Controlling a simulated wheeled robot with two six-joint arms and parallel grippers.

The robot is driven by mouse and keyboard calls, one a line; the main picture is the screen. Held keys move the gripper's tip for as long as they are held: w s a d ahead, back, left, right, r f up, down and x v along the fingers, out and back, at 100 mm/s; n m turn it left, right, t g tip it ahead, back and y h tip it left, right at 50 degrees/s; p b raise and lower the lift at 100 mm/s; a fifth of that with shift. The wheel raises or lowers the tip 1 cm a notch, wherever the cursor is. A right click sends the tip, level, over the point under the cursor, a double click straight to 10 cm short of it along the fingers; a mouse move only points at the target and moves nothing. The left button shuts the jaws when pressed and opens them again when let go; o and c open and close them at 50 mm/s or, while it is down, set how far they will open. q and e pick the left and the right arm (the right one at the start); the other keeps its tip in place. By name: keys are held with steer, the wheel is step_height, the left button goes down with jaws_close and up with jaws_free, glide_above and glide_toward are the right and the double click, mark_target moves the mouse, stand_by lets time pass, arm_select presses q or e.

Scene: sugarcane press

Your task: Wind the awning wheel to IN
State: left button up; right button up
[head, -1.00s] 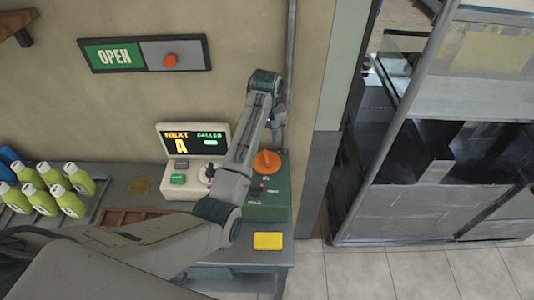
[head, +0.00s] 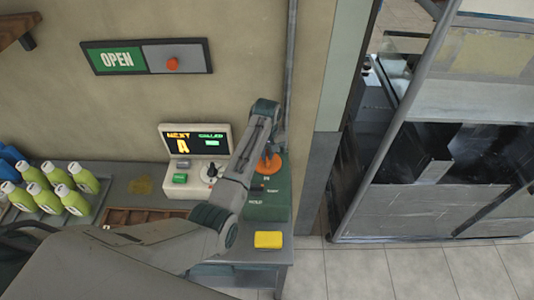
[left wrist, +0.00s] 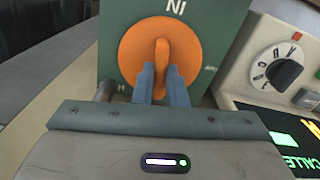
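The awning wheel (head: 269,165) is an orange round knob with a raised ridge, on a green box (head: 254,208) on the counter. In the left wrist view the wheel (left wrist: 160,52) fills the middle, its ridge near vertical. The word IN shows upside down above it, slightly right of the ridge's line. My left gripper (head: 277,150) is at the wheel. Its two blue-grey fingers (left wrist: 161,85) are close together, one on each side of the ridge, and look shut on it. My arm partly hides the box in the head view. My right gripper is out of view.
A display console (head: 193,155) with a dial and buttons stands left of the box. A yellow block (head: 268,240) lies at the counter's front. Several green bottles (head: 50,190) stand at left. An OPEN sign (head: 146,57) is on the wall; a grey pipe (head: 290,60) runs down behind my gripper.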

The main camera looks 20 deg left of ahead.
arm_select(q)
jaws_close()
steer(key=m, duration=0.8)
steer(key=shift+r+m, duration=0.1)
steer(key=shift+m, duration=0.2)
steer(key=m, duration=1.5)
steer(key=shift+w, duration=0.1)
steer(key=m, duration=0.4)
steer(key=shift+r+m, duration=0.1)
steer(key=shift+m, duration=1.9)
